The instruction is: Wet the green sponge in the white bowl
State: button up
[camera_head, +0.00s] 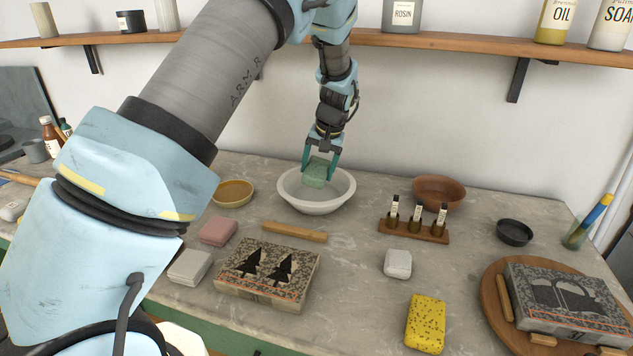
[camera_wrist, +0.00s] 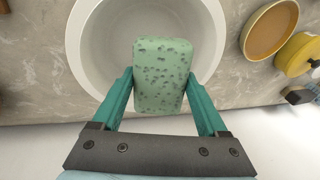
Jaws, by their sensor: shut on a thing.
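The green sponge (camera_head: 316,173) is between the teal fingers of my gripper (camera_head: 320,165), which is shut on its two sides. In the wrist view the sponge (camera_wrist: 162,75) shows dark pores and sits between the fingertips of my gripper (camera_wrist: 160,88). The white bowl (camera_head: 317,205) stands at the back middle of the table, under the sponge. In the wrist view the white bowl (camera_wrist: 88,62) is behind the sponge. The sponge is over or within the bowl's mouth; its exact height is hard to tell. The sponge hides part of the bowl's inside, and no water surface is clear.
A yellow-brown dish (camera_head: 233,193) stands left of the bowl and a brown bowl (camera_head: 439,191) right of it. A wooden rack of small vials (camera_head: 413,230) is nearby. In front are a wooden bar (camera_head: 295,232), a tree-printed stone (camera_head: 267,274) and a yellow sponge (camera_head: 426,323). A shelf (camera_head: 440,40) runs above.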

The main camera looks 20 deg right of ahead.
aim_at(315, 164)
jog(key=shift+r+p, duration=1.1)
jog(key=shift+r, duration=0.95)
jog(key=shift+r, duration=0.1)
dwell(0.5)
